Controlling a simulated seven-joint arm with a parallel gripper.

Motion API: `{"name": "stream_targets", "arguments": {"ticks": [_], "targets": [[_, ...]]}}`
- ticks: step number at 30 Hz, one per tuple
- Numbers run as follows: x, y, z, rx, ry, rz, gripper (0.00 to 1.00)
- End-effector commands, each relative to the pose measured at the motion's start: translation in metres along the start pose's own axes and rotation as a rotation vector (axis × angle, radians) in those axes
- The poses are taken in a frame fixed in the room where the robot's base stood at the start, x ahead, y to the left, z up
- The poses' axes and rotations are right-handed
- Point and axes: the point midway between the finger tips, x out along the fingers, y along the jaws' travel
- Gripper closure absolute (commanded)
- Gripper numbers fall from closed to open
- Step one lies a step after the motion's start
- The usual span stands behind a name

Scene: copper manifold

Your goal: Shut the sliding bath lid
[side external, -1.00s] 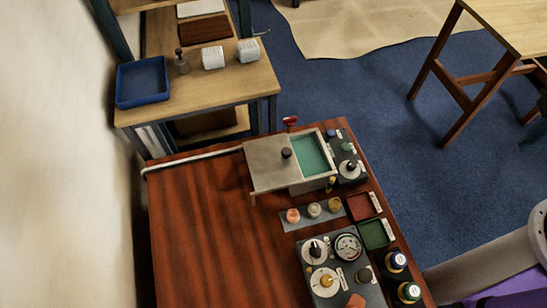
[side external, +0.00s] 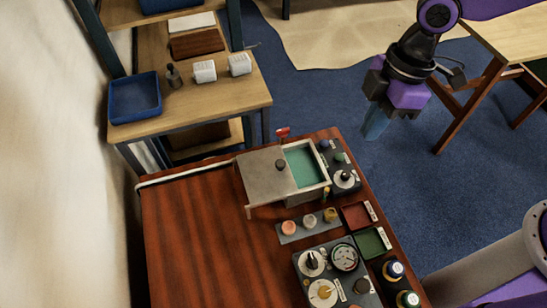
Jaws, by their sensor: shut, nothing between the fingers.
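The bath (side external: 324,178) is a pale box on the wooden table with green liquid (side external: 304,165) showing at its right part. Its flat grey sliding lid (side external: 262,178) covers the left part and juts out past the box on the left, so the bath is partly open. A dark round knob (side external: 280,164) stands on the lid near its right edge. My gripper (side external: 375,124) is in the upper right of the view, over the blue floor, pointing down. It is shut and empty, well apart from the lid and bath.
A dark panel with knobs (side external: 342,170) stands right of the bath, and a red-topped part (side external: 283,132) behind it. Small jars (side external: 309,221), red (side external: 356,215) and green (side external: 372,242) trays and a dial panel (side external: 332,270) lie in front. The table's left part is clear.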

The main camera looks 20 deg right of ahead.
Motion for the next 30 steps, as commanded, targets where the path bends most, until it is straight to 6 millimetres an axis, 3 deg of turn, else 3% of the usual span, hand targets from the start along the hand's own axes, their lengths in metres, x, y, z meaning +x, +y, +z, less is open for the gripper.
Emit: {"name": "stream_targets", "arguments": {"ticks": [1,6,12,18,23,30], "targets": [[0.014,0.012,-0.019,-0.027,0.011,-0.007,1.0],[0.056,0.049,-0.073,-0.13,0.066,-0.013,1.0],[0.103,0.085,-0.117,-0.231,0.12,-0.004,1.0],[0.126,0.101,-0.134,-0.28,0.146,0.004,1.0],[0.137,0.102,-0.137,-0.287,0.149,0.005,1.0],[0.174,0.101,-0.142,-0.287,0.147,0.004,1.0]]}}
